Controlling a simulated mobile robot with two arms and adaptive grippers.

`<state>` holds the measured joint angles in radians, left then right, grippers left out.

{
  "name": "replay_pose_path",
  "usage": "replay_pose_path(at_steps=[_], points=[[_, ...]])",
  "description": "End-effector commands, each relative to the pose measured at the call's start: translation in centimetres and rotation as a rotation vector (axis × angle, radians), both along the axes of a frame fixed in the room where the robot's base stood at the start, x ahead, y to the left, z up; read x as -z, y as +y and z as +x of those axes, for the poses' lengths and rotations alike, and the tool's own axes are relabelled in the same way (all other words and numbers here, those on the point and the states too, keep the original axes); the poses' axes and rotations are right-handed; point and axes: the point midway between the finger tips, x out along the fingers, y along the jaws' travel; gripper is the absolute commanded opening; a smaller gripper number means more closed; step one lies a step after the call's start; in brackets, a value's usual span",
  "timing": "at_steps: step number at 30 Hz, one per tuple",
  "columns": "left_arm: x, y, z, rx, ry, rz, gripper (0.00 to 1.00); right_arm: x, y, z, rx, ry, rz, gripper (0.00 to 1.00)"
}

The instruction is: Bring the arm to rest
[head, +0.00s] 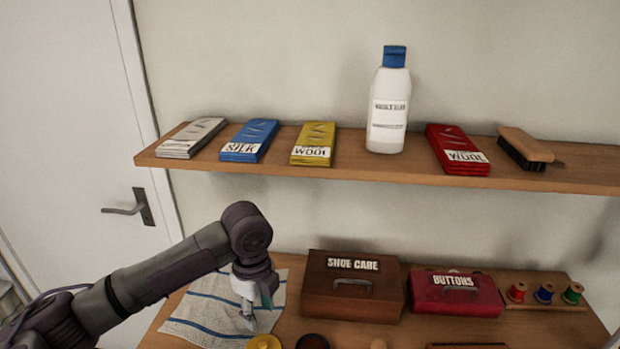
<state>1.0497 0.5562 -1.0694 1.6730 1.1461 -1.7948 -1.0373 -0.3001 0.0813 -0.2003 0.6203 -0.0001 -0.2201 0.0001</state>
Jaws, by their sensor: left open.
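My left arm comes in from the lower left, bent at a dark joint. My left gripper (252,312) hangs down over a white cloth with blue stripes (205,312) on the lower shelf. The gripper is open, and I see nothing held in it. Its fingertips are small in the picture, so I cannot tell whether they touch the cloth. My right gripper is not in view.
The upper shelf (365,168) holds several folded packets, a white bottle (388,112) and a brush (526,147). On the lower surface stand a brown shoe care box (352,290), a red buttons box (455,294) and thread spools (544,293). A yellow round item (264,342) is near the gripper.

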Motion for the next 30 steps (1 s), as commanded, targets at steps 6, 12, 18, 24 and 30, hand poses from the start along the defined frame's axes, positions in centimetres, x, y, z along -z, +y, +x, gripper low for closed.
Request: replay_pose_path(at_steps=[6, 12, 18, 24, 30], points=[[4.6, -4.5, -4.2, -0.112, -0.014, -0.114, 0.45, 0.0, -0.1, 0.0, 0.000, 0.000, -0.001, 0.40], [7.9, -8.1, -9.1, -0.411, -0.038, -0.290, 0.45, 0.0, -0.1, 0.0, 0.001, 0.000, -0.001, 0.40], [9.9, -7.5, -13.5, -0.835, -0.045, -0.413, 0.45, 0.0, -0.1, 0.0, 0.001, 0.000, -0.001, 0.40], [11.3, -3.3, -17.4, -1.248, -0.071, -0.427, 0.45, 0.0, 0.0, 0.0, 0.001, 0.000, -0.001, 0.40], [12.1, 0.6, -20.6, -1.514, -0.110, -0.387, 0.45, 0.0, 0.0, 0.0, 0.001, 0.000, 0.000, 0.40]])
